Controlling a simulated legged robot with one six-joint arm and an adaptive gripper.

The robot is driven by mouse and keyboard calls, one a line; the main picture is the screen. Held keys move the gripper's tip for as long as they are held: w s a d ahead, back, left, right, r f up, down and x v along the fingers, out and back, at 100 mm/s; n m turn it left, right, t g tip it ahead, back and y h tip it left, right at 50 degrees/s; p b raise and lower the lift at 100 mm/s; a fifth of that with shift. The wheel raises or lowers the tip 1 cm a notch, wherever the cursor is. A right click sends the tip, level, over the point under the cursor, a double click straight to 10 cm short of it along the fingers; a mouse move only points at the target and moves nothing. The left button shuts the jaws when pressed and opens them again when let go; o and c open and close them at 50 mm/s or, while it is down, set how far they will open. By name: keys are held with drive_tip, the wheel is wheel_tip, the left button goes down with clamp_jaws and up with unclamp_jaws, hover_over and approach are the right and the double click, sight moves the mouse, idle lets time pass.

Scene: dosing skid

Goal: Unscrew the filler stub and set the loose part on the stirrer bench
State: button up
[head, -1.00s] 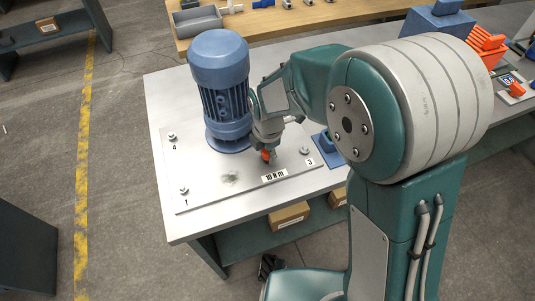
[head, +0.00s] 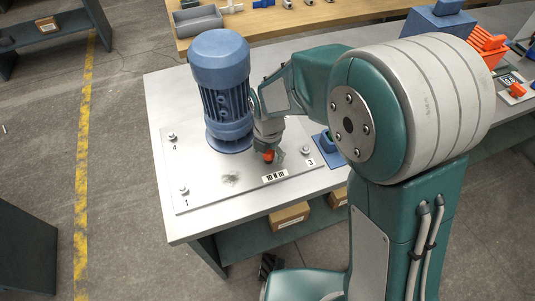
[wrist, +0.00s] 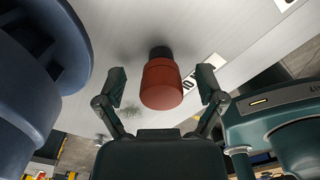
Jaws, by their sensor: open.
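The filler stub appears to be the red capped part (wrist: 162,85) with a dark neck (wrist: 160,52), standing on the pale plate. In the head view its orange-red cap (head: 268,155) shows just right of the blue motor's foot, partly covered by my gripper. My gripper (wrist: 162,88) is open. In the wrist view one finger is on each side of the red cap, with a visible gap on both sides. In the head view my gripper (head: 271,153) is low over the plate. The grey-topped bench (head: 163,95) carries the plate and motor; no label names it as the stirrer bench.
The blue motor (head: 221,90) stands close left of my gripper. Bolts (head: 306,150) and a "10 N m" label (head: 274,176) are on the plate (head: 200,200). A blue part (head: 328,148) sits to the right. A wooden table (head: 290,22) with a grey bin (head: 197,21) is behind.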

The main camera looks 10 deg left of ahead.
drive_tip(key=shift+r, duration=3.5)
